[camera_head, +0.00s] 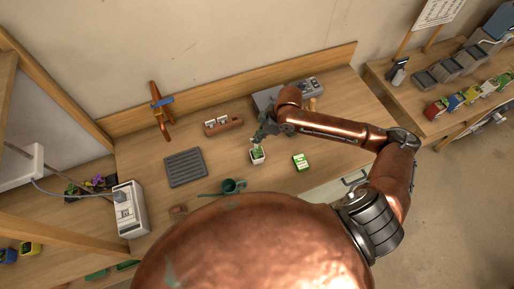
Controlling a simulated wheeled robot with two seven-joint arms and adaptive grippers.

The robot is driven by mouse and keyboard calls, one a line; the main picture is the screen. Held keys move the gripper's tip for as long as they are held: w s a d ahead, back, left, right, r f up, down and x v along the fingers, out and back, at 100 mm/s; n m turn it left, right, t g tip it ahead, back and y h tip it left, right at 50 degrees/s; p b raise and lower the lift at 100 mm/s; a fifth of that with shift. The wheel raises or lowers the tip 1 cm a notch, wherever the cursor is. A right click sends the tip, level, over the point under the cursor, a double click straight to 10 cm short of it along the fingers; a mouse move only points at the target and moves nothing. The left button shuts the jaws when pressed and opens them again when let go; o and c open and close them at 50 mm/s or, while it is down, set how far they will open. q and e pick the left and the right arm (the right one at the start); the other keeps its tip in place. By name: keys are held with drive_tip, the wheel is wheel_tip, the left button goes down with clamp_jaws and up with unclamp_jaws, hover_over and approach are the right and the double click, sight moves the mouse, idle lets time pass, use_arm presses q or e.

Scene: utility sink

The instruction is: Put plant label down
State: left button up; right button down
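My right gripper (256,138) is over the workbench, just above a small white pot (257,159) with green in it. The gripper is small and dark here, and I cannot tell whether its fingers are open or shut. A tiny pale piece shows between the gripper and the pot; I cannot tell whether it is the plant label or whether it is held. A reddish-brown holder (222,129) with several white pieces, possibly labels, stands to the left of the gripper. My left gripper is not in view.
A dark ribbed tray (185,168) lies to the left on the workbench (150,155). A green watering can (231,186) is in front of the pot, and a green-and-white packet (300,162) lies to its right. A grey sink or box (265,98) is at the back.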

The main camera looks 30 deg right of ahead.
drive_tip(key=shift+f, duration=3.2)
drive_tip(key=c, duration=2.2)
unclamp_jaws()
drive_tip(key=shift+f, duration=0.1)
drive_tip(key=shift+o, duration=0.2)
drive_tip(key=v, duration=1.2)
drive_tip(key=shift+s, duration=0.1)
